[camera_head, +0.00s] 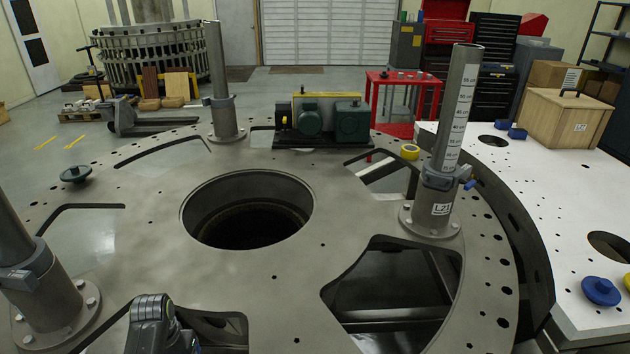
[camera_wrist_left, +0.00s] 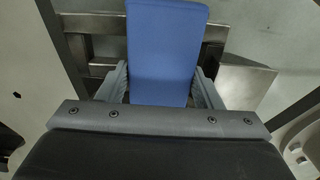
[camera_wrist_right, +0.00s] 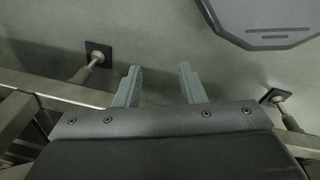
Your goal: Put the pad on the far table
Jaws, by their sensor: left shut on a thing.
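The pad (camera_wrist_left: 166,45) is a blue, flat rectangular block in the left wrist view. My left gripper (camera_wrist_left: 160,88) is shut on it, with one grey finger against each side. The pad's lower end is hidden behind the gripper body. My right gripper (camera_wrist_right: 160,78) is open and empty over bare floor. Neither the pad nor the grippers' fingers show in the head view. A red table (camera_head: 403,79) with small items on top stands in the back of the room, beyond the turret plate (camera_head: 330,190).
The plate has a large round hole (camera_head: 247,212), open cutouts and upright posts (camera_head: 457,110). A green motor unit (camera_head: 320,120) and a yellow tape roll (camera_head: 410,152) sit towards its far side. A white surface (camera_head: 545,190) at right carries a wooden crate (camera_head: 552,117) and blue knobs (camera_head: 601,290).

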